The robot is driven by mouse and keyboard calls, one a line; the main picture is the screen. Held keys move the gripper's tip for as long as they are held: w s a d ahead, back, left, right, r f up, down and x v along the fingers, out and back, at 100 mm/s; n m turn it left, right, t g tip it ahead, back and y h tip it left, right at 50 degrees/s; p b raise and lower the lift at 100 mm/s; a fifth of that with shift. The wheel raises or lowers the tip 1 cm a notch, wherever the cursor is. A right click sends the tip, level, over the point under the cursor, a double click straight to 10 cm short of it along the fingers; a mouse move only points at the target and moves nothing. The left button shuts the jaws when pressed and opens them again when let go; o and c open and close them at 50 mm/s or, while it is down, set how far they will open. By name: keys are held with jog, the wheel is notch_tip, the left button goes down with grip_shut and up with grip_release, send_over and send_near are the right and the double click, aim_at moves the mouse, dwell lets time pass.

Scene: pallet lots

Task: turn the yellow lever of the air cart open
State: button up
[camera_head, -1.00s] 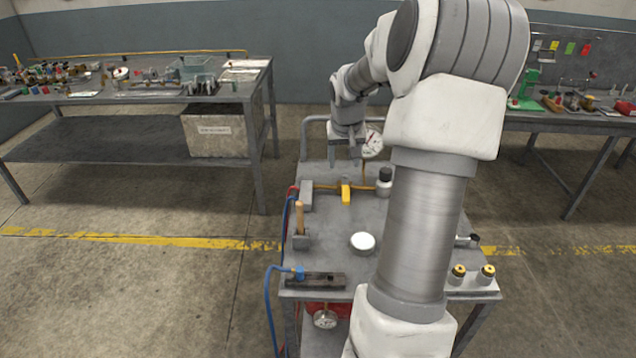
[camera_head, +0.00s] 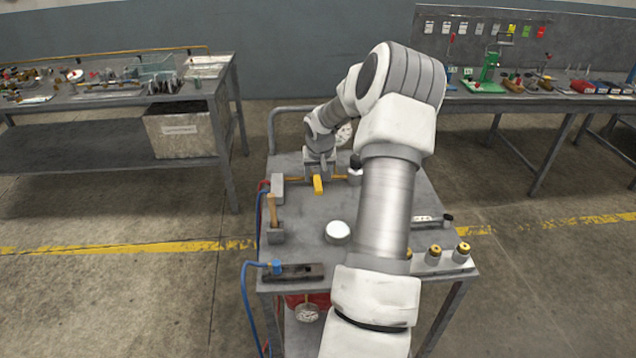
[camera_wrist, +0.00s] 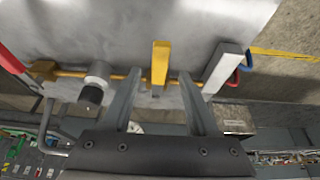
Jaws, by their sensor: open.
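The yellow lever (camera_head: 318,185) sits on the yellow pipe (camera_head: 295,181) on top of the grey air cart (camera_head: 290,205) and points across the pipe toward the cart's front. My gripper (camera_head: 319,168) is low over the cart, just behind the lever. In the wrist view the lever (camera_wrist: 160,62) appears between the two spread fingertips of my gripper (camera_wrist: 158,76), with a gap on each side. The fingers hold nothing. I cannot tell whether the fingertips are level with the lever or above it.
A grey block (camera_head: 277,188) stands left of the lever and a dark-topped cylinder (camera_head: 356,172) right of it. A wooden-handled tool (camera_head: 271,208) and a white round cap (camera_head: 337,231) are nearer the front. A workbench (camera_head: 228,75) stands at left.

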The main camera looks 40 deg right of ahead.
aim_at(317, 184)
jog(key=shift+x, duration=1.7)
grip_shut()
